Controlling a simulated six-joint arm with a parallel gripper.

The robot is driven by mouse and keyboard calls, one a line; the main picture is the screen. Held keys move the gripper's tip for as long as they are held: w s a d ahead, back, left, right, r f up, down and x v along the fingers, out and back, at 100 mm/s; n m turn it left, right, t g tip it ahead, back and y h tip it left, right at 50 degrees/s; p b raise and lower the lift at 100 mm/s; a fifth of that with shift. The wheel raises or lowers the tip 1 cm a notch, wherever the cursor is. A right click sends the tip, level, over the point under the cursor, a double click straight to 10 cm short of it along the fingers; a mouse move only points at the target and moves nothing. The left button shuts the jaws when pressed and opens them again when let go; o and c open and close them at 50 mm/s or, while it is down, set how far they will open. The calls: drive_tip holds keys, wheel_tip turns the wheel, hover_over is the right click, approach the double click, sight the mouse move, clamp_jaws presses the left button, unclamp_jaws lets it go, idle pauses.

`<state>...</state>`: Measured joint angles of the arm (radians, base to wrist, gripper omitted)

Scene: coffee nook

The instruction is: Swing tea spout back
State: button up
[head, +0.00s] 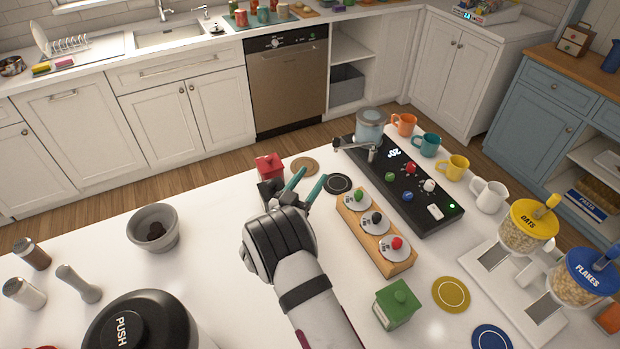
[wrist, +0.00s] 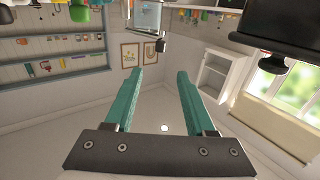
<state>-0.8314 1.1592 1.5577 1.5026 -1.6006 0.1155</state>
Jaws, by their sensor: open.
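The tea machine is a long black panel (head: 430,198) with a clear round tank (head: 370,122) at its far left end. A metallic spout (head: 352,147) sticks out to the left from below the tank, with a small head at its tip. My gripper (head: 313,174) is open and empty, its teal fingers apart. It is in front of and left of the spout and does not touch it. In the wrist view, the open fingers (wrist: 162,75) point upward in the picture, and the tank (wrist: 148,15) shows at the top, beyond them.
A dark round coaster (head: 339,183) lies just right of my fingertips. A wooden rack (head: 372,252) with knob-topped lids stands right of my gripper. A red canister (head: 269,166) stands behind it, left. Several mugs line the machine's far side. The counter's left middle holds a grey bowl (head: 153,224).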

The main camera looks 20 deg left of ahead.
drive_tip(key=shift+d+m, duration=0.2)
drive_tip(key=shift+m, duration=0.1)
drive_tip(key=shift+c, duration=1.2)
drive_tip(key=d+m+y, duration=0.1)
drive_tip(key=m, duration=0.1)
drive_tip(key=d+m+y, duration=0.1)
drive_tip(key=m, duration=0.1)
drive_tip(key=shift+d+r+m+t, duration=0.2)
drive_tip(key=shift+d+m+t, duration=0.1)
drive_tip(key=shift+m, duration=0.1)
drive_tip(key=c, duration=0.5)
drive_tip(key=m+y, duration=0.1)
drive_tip(key=m, duration=0.1)
drive_tip(key=s+d+m+y, duration=0.1)
drive_tip(key=m, duration=0.2)
drive_tip(key=s+d+m+y, duration=0.1)
drive_tip(key=m, duration=0.1)
drive_tip(key=shift+d+f, duration=0.1)
drive_tip(key=shift+f, duration=0.05)
clamp_jaws()
drive_tip(key=m, duration=0.2)
approach(336, 144)
drive_tip(key=shift+y, duration=0.3)
drive_tip(key=w, duration=0.6)
drive_tip(key=shift+w+a+r, duration=0.3)
drive_tip(key=shift+w+a, duration=0.05)
drive_tip(key=shift+w, duration=0.05)
